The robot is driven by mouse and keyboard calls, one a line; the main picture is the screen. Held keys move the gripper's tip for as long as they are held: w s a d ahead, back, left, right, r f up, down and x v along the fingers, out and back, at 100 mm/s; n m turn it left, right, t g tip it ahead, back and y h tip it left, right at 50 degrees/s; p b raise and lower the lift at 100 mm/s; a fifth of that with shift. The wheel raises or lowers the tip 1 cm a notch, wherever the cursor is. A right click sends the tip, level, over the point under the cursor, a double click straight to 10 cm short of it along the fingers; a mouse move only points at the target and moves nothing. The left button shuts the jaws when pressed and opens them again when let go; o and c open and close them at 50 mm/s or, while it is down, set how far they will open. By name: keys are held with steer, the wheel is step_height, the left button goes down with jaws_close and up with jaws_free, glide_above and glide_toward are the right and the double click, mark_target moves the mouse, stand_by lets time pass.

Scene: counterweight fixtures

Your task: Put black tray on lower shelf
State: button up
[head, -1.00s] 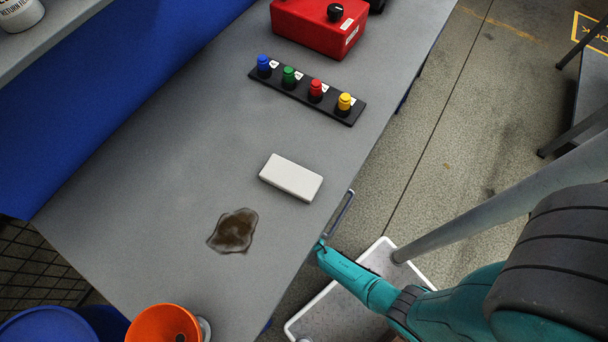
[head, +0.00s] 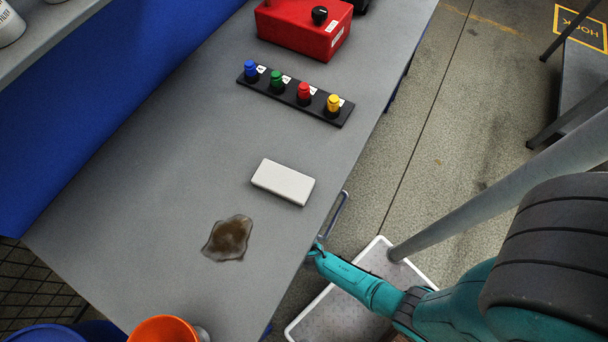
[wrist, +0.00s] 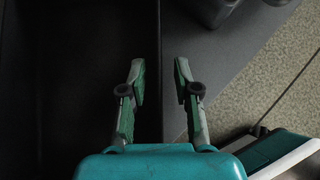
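In the wrist view, a dark, box-like thing with a straight right edge, which looks like the black tray (wrist: 160,45), fills the left side. It lies in shadow, and its far end is out of view. My gripper (wrist: 160,78) is open. One finger shows over the dark interior and the other over the grey surface (wrist: 235,65) to the right, with the edge between them. I cannot tell whether the fingers touch it.
Dark objects (wrist: 212,8) stand beyond my gripper.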

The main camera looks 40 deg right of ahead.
steer(key=s+a+r+m+t+y, duration=0.1)
steer(key=s+a+r+m+y, duration=0.1)
steer(key=s+r+m, duration=0.7)
steer(key=s+a+r+m+t+y, duration=0.15)
steer(key=s+r+m, duration=0.45)
steer(key=s+r, duration=0.6)
step_height(320, 180, up, 30)
steer(key=s+m+t, duration=0.1)
steer(key=m+t, duration=0.3)
steer(key=m, duration=1.1)
steer(key=shift+s+r+m, duration=0.15)
steer(key=shift+s+m, duration=0.15)
steer(key=shift+a+y, duration=0.15)
steer(key=shift+y, duration=0.1)
